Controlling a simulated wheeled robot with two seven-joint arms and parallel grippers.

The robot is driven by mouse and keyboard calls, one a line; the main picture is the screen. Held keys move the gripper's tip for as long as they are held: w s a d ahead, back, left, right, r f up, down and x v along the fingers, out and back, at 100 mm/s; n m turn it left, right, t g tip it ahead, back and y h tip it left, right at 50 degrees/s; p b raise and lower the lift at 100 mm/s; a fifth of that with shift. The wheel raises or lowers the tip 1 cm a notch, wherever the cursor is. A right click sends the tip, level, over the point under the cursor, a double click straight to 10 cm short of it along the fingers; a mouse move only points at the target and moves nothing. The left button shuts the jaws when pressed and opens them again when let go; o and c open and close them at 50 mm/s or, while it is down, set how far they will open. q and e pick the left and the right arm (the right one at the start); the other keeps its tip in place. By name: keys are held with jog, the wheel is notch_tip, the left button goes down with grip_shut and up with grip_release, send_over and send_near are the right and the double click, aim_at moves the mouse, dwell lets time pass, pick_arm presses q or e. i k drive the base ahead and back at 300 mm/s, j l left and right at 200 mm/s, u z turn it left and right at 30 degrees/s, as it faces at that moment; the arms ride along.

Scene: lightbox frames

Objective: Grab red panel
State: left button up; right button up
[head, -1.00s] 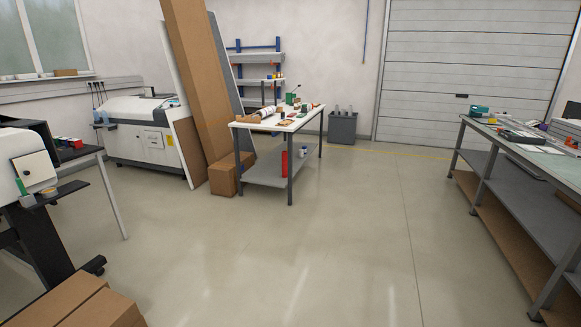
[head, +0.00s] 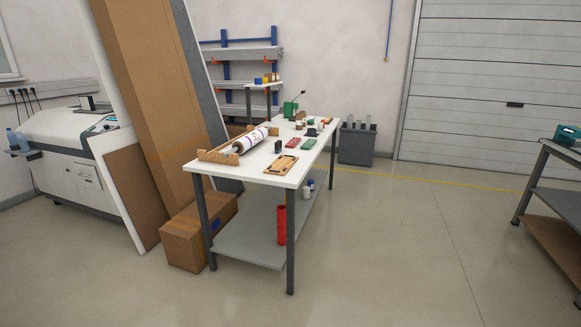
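A small flat red piece (head: 293,142) lies on the white top of the work table (head: 232,167), beside a similar flat green piece (head: 308,144). It is the thing here that looks most like a red panel, but it is too small to be sure. An upright red cylinder (head: 282,226) stands on the table's grey lower shelf. Neither of my grippers is in view.
The table also holds a roll on a wooden stand (head: 249,142) and a wooden board (head: 281,165). A cardboard box (head: 186,240) and tall leaning panels stand left of the table. Another bench (head: 553,208) is at the right. Floor before the table is clear.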

aim_at(294, 140)
jog(key=i, duration=0.8)
jog(key=i+j+z, duration=0.15)
jog(key=i, duration=0.7)
